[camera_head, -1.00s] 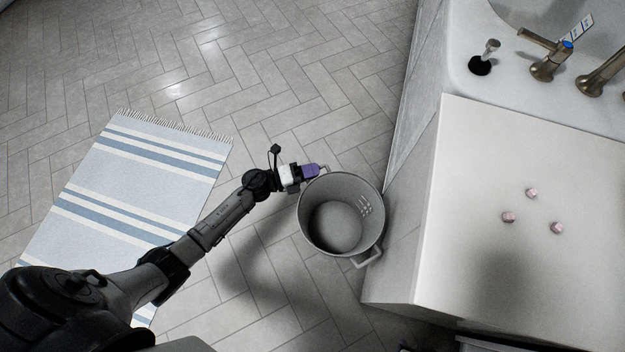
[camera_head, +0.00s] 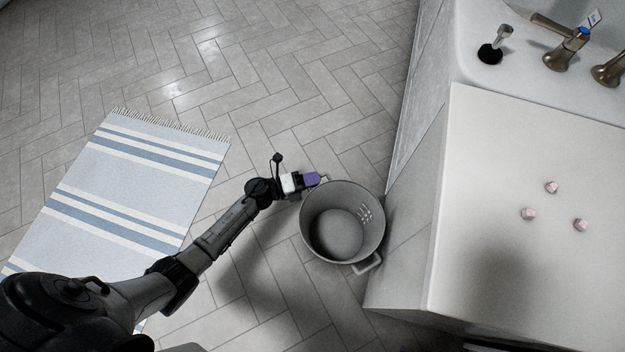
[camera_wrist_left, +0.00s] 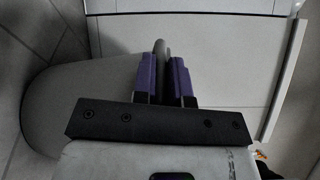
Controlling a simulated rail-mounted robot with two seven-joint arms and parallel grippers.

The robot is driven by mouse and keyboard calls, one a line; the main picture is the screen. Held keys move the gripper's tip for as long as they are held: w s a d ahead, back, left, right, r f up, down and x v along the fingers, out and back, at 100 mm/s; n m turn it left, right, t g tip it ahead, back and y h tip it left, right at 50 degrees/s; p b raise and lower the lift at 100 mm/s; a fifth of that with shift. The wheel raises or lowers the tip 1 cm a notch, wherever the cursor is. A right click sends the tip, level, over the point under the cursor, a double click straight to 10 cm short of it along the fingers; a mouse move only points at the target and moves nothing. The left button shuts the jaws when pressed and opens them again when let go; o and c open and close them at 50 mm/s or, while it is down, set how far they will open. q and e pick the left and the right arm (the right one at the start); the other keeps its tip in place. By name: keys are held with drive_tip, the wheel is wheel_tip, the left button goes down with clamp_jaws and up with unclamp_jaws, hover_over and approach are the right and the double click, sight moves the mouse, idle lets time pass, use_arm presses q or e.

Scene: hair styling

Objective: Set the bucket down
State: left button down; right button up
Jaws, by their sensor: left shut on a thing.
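The grey bucket (camera_head: 340,243) is upright and looks empty, with holes in one side and a handle at its lower right. My left gripper (camera_head: 322,179) is at the bucket's upper left rim, shut on the handle there. In the left wrist view the purple fingers (camera_wrist_left: 166,75) close around the handle, and the bucket's pale side (camera_wrist_left: 85,95) fills the left. Whether the bucket's base touches the floor cannot be told. My right gripper is not in view.
The white counter (camera_head: 540,270) stands close on the bucket's right, with several small pink objects, a sink and taps. A striped rug (camera_head: 125,190) lies to the left. Tiled floor (camera_head: 270,90) is clear above the bucket.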

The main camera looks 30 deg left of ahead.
use_arm(q)
drive_tip(key=c, duration=1.6)
unclamp_jaws()
drive_tip(key=o, duration=0.5)
drive_tip(key=shift+c, duration=0.2)
